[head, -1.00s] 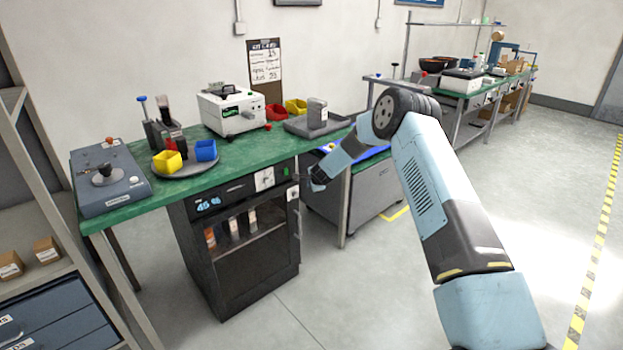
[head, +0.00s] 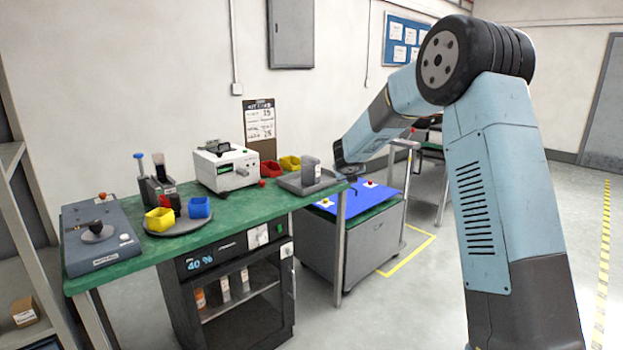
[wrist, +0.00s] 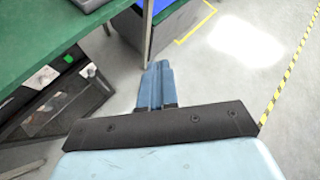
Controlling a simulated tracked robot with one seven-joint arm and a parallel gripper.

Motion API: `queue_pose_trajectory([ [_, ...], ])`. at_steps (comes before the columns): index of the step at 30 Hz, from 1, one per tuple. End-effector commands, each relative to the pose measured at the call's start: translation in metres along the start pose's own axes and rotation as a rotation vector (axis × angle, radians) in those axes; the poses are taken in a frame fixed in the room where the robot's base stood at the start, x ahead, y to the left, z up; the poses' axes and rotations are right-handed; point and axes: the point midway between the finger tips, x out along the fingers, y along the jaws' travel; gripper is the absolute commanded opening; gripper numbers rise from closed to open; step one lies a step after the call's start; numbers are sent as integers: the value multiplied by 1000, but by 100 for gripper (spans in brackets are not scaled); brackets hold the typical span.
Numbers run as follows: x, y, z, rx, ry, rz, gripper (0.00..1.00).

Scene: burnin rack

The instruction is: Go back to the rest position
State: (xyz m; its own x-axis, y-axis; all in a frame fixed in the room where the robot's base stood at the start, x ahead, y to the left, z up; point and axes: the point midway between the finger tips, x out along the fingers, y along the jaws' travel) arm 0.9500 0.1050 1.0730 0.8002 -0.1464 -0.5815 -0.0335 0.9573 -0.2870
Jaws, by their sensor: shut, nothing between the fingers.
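My gripper (wrist: 157,85) shows in the wrist view with its two blue fingers together and nothing between them. It points down over the grey floor, beside the right end of the green workbench (wrist: 50,32). In the head view my arm is raised and bent at the right.
Under the green bench (head: 130,262) stands a dark cabinet (head: 250,315) with bottles behind its front. A grey cart (head: 365,246) with a blue mat stands right of the bench, inside yellow floor tape. The floor (head: 415,310) in front is clear.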

Motion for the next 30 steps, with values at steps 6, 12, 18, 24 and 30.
queue_pose_trajectory([
  [6,-74,-54,0,400,22,-96,0],
  [12,-140,-95,-16,774,35,-179,0],
  [18,-205,-127,-41,1153,44,-257,0],
  [24,-267,-148,-76,1533,52,-329,0],
  [30,-325,-160,-117,1915,66,-399,0],
])
